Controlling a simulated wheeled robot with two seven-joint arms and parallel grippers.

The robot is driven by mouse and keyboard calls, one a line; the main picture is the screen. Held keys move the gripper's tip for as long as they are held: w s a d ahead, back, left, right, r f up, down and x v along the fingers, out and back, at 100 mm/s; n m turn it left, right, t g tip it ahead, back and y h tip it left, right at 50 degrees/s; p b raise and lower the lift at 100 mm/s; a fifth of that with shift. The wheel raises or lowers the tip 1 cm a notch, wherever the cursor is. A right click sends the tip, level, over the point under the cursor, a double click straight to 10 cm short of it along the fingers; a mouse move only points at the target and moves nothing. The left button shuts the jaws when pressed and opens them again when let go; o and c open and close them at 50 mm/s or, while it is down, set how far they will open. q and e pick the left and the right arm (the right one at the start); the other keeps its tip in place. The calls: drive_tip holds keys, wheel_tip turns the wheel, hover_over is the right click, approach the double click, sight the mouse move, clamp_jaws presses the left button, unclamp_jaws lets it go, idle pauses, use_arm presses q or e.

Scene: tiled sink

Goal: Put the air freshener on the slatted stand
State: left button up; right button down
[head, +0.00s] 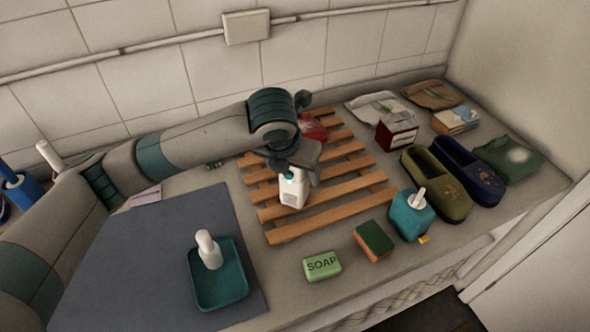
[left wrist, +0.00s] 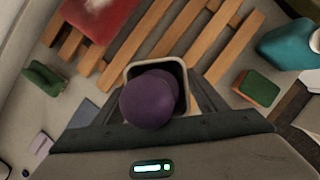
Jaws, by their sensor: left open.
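The slatted wooden stand (head: 325,208) lies on the counter; its slats also show in the left wrist view (left wrist: 213,50). A white container with dark markings, which I take as the air freshener (head: 293,190), stands upright on the stand's front left slats. From above, in the left wrist view, the air freshener (left wrist: 150,98) shows a round purple top and a pale square rim. My left gripper (head: 301,172) is over it, and the left wrist view shows its open fingers (left wrist: 155,100) either side of it. Finger contact cannot be told. My right gripper is not in view.
A red packet (head: 313,128) lies at the stand's back. Right of the stand are a red-white box (head: 397,135), slippers (head: 436,184) and a teal dispenser (head: 411,215). A sponge (head: 374,241) and soap (head: 322,266) lie in front. A teal tray (head: 233,292) holds a white bottle.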

use_arm(q)
drive_tip(key=shift+r, duration=0.15)
drive_tip(key=b+v, duration=0.3)
drive_tip(key=v, duration=0.9)
drive_tip(key=shift+s+a, duration=0.1)
drive_tip(key=shift+s, duration=0.1)
idle(0.4)
